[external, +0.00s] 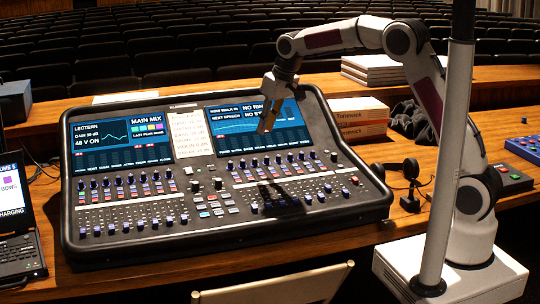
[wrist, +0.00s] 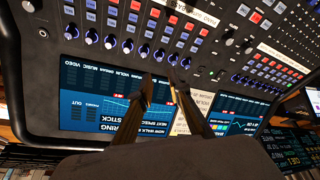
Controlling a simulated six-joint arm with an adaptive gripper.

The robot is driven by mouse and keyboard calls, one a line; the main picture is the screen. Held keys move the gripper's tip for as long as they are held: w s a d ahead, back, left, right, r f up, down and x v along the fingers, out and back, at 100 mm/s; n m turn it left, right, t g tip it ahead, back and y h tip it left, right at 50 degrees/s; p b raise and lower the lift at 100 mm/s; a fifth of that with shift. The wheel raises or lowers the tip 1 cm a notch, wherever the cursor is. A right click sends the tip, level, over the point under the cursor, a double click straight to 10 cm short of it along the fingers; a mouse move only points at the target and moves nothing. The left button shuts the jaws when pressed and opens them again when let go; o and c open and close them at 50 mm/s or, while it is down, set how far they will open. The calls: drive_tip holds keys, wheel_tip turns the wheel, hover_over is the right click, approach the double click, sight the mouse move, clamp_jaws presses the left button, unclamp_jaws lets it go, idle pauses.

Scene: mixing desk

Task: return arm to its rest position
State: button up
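My gripper (external: 266,122) hangs above the mixing desk, in front of the right screen in the external view, with its fingers pointing down. In the wrist view the two fingers of my gripper (wrist: 162,78) stand apart with a clear gap and nothing between them. The gripper is open and empty. The mixing desk (external: 70,225) is a large black console with knobs, faders and two lit screens. It also fills most of the wrist view (wrist: 40,90), seen upside down. My arm reaches from its base at the right, arching over the desk.
A laptop (external: 18,255) stands at the left edge. A grey pole (external: 445,160) rises beside my base. A chair back (external: 275,285) is in front.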

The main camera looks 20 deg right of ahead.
drive_tip(key=s+d+r+m+t+h, duration=0.1)
drive_tip(key=s+d+m, duration=0.5)
drive_tip(key=s+d, duration=2.7)
drive_tip(key=shift+s+d+r+t+h, duration=0.4)
drive_tip(key=shift+r+h, duration=0.2)
drive_tip(key=shift+r, duration=0.55)
drive_tip(key=shift+a, duration=0.1)
idle(2.1)
